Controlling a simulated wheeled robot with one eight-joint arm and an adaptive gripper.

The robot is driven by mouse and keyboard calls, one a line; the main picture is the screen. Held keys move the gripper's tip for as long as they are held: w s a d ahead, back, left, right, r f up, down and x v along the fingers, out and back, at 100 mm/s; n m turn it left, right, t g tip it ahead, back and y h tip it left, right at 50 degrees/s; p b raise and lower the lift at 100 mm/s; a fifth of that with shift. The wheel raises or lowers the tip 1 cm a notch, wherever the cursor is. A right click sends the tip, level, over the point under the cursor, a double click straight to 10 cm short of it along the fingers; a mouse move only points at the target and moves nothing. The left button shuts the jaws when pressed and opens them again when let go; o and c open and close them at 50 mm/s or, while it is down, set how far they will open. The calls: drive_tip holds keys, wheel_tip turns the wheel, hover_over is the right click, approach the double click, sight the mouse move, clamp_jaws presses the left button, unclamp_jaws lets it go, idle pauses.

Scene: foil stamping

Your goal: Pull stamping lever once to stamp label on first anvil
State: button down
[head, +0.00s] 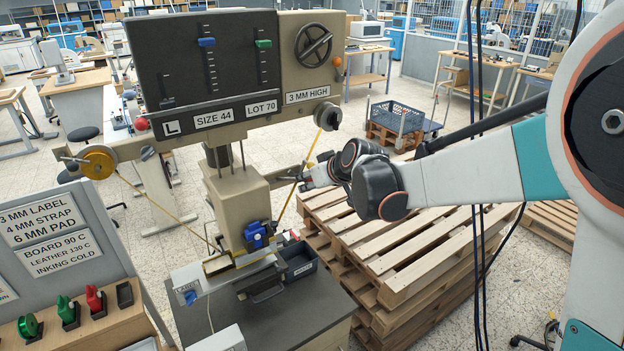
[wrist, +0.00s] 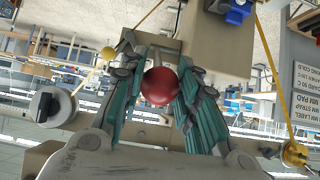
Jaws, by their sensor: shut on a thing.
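The stamping press (head: 238,195) is a beige machine with a dark panel marked SIZE 44 and LOT 70. My gripper (head: 312,176) is at the right side of its column, at the end of the stamping lever (head: 288,174). In the wrist view my gripper (wrist: 160,88) is shut on the lever's red ball knob (wrist: 160,86), with a finger on each side. In the head view the knob is hidden by the fingers. A blue block (head: 258,235) sits on the press head above the anvil area (head: 220,266). I cannot make out the label on the anvil.
A yellow foil strip (head: 305,168) runs down beside my gripper from the right roller (head: 327,116). Stacked wooden pallets (head: 400,250) stand close on the right. A sign panel (head: 60,235) and a shelf with coloured pads (head: 70,310) are at the left.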

drive_tip(key=shift+s+d+f, duration=0.1)
drive_tip(key=shift+s+f, duration=0.05)
drive_tip(key=shift+f, duration=0.15)
drive_tip(key=f+b, duration=0.1)
drive_tip(key=f, duration=0.1)
drive_tip(key=s+f+b, duration=0.1)
drive_tip(key=shift+d+b, duration=0.3)
drive_tip(key=shift+d, duration=0.05)
drive_tip(key=shift+f, duration=0.1)
drive_tip(key=shift+s+d+f+b, duration=0.15)
drive_tip(key=shift+s+f+b, duration=0.1)
drive_tip(key=shift+f+b, duration=0.55)
drive_tip(key=shift+s+d+f+b, duration=0.15)
drive_tip(key=shift+s+f+b, duration=0.05)
drive_tip(key=shift+f+b, duration=0.55)
drive_tip(key=shift+f, duration=0.1)
